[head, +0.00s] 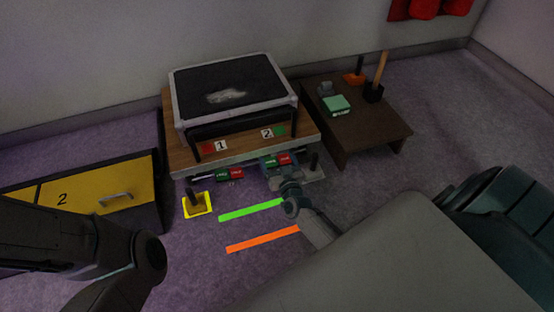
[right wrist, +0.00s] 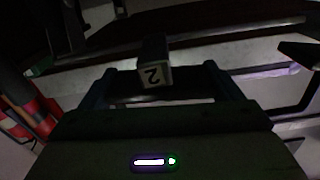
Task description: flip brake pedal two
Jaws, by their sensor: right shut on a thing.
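A wooden-topped bench (head: 240,160) carries number tags 1 (head: 220,146) and 2 (head: 267,133). Below its front edge are two green-and-red marked parts, the left one (head: 229,174) under tag 1 and the right one (head: 277,161) under tag 2. My right gripper (head: 289,181) is low in front of the right one and partly hides it. In the right wrist view, a dark block marked 2 (right wrist: 154,75), apparently brake pedal two, lies between the fingers (right wrist: 157,85). The gripper is shut on it, though the contact is dark. My left gripper is out of view.
A black-framed case (head: 228,90) stands on the bench. A yellow-edged floor plate (head: 206,212) bears a dark post. Green (head: 250,210) and orange (head: 262,240) strips lie on the floor. A yellow drawer cabinet (head: 85,192) stands left, a low dark table (head: 365,130) right.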

